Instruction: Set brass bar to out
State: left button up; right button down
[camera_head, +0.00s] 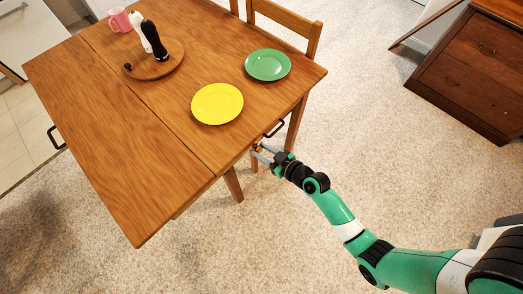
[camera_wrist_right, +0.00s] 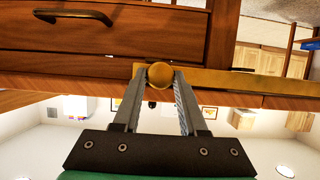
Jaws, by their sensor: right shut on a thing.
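The brass bar (camera_wrist_right: 225,80) is a flat gold strip along the wooden edge in the right wrist view, running to the right from a round brass knob (camera_wrist_right: 159,75). My right gripper (camera_head: 261,152) is at the table's near side, just below the tabletop edge. In the right wrist view its two fingers are shut on the brass knob, one on each side. In the head view the bar is mostly hidden, with only a small yellowish bit showing at the fingertips. My left gripper is not in view.
The wooden table (camera_head: 120,120) carries a yellow plate (camera_head: 217,104), a green plate (camera_head: 268,65) and a round board (camera_head: 170,68) with two mills. A drawer front with a dark handle (camera_wrist_right: 75,15) is beside the bar. Carpet lies open around my right arm.

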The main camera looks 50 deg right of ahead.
jog(key=shift+a, duration=0.1)
jog(key=c, duration=0.7)
grip_release()
jog(key=shift+a, duration=0.1)
jog(key=shift+o, duration=1.1)
jog(key=shift+a, duration=0.1)
jog(key=p+v, duration=0.2)
jog(key=v, duration=0.9)
jog(key=shift+s+r, duration=0.2)
jog(key=shift+s, duration=0.1)
